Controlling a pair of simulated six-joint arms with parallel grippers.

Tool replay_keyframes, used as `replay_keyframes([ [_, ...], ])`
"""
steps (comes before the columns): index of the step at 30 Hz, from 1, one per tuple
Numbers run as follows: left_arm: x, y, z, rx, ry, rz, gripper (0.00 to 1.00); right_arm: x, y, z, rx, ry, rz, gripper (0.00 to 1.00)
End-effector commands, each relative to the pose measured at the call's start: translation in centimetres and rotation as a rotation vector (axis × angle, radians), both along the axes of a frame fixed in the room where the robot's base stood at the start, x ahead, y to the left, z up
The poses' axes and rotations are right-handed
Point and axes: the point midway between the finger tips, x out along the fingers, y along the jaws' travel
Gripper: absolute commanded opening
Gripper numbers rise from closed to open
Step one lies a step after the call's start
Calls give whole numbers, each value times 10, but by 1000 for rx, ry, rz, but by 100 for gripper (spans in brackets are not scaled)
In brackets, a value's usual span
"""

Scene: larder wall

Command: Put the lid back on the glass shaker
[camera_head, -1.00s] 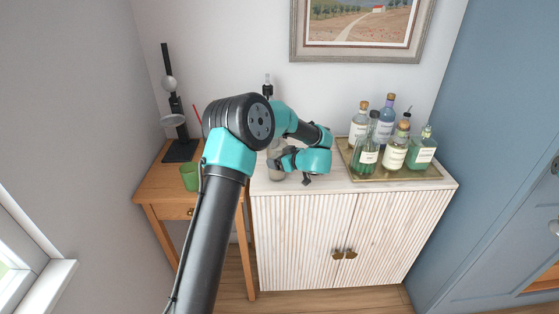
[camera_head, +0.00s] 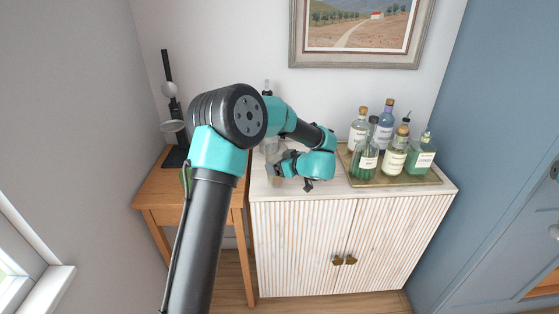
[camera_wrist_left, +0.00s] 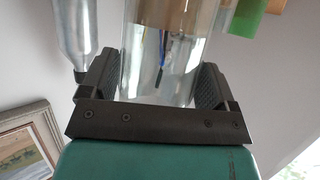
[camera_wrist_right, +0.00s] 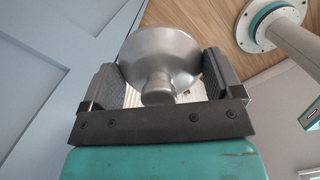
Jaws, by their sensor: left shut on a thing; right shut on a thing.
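The glass shaker (camera_wrist_left: 165,50) is a clear tall vessel between the fingers of my left gripper (camera_head: 277,166). In the head view it stands at the left end of the white cabinet top, largely hidden by the fingers. My left gripper is shut on its side; whether its base touches the top is hard to tell. My right gripper (camera_wrist_right: 160,78) is shut on the shaker lid (camera_wrist_right: 160,60), a silver dome with a round knob. The right gripper and lid are outside the head view, apart from the shaker.
A tray (camera_head: 400,181) with several bottles stands on the right of the white cabinet (camera_head: 300,240). A silver bottle (camera_wrist_left: 72,40) stands close to the shaker. A wooden side table (camera_head: 160,193) carries a black stand (camera_head: 176,155). The cabinet top between shaker and tray is clear.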

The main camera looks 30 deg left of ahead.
Motion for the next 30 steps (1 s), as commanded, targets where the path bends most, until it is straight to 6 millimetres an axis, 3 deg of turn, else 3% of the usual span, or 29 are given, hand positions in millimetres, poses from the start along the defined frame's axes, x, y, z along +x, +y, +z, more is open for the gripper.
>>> replay_keyframes([
  [18, -58, -35, 7, 2, 0, -1, 35, 0, 0, 0, 0, 0, 0, 62],
  [30, -87, -52, 10, 2, 0, -1, 35, 0, 0, 0, 0, 0, 0, 62],
])
